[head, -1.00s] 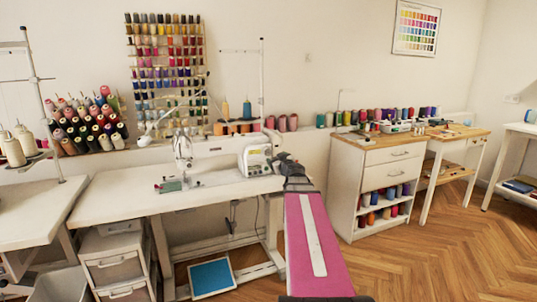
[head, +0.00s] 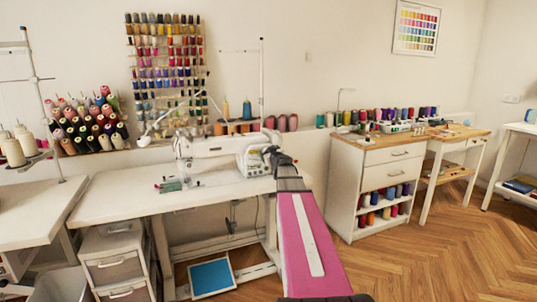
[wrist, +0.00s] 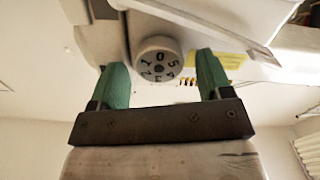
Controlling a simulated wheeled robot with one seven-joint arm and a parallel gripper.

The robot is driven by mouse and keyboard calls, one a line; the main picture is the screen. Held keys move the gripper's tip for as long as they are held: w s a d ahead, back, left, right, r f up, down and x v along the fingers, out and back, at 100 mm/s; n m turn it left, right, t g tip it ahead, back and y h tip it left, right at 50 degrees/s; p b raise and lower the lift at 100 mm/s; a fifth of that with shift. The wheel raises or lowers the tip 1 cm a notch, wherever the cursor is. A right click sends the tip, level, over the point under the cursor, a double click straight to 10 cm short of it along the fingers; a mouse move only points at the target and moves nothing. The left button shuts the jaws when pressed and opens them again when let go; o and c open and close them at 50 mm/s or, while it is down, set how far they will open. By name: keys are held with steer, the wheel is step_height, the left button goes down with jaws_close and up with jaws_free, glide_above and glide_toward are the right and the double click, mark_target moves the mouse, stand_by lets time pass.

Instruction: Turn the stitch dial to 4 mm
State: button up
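The stitch dial (wrist: 158,60) is a round, pale grey knob on the sewing machine, with dark digits on its face. In the wrist view 0 is at its top, 1 at upper left and 5 at upper right; the lower digits are less clear. I cannot make out an index mark. My gripper (wrist: 161,66) is open, with one green finger on each side of the dial and a visible gap to each. In the head view the white sewing machine (head: 205,147) stands on its table, and my gripper is at its right end, where my arm hides the dial.
The white sewing table (head: 120,195) has clear room left of the machine. A white drawer cabinet (head: 345,190) with a wooden top stands to the right. Thread cones (head: 88,125) and a spool rack (head: 165,60) are behind. The machine's housing (wrist: 105,35) is close above my fingers.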

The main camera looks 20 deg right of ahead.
steer(key=c, duration=0.8)
steer(key=shift+m, duration=0.4)
steer(key=m, duration=1.1)
steer(key=shift+d, duration=0.2)
steer(key=o, duration=0.9)
steer(key=shift+o, duration=0.2)
steer(key=shift+s, duration=0.1)
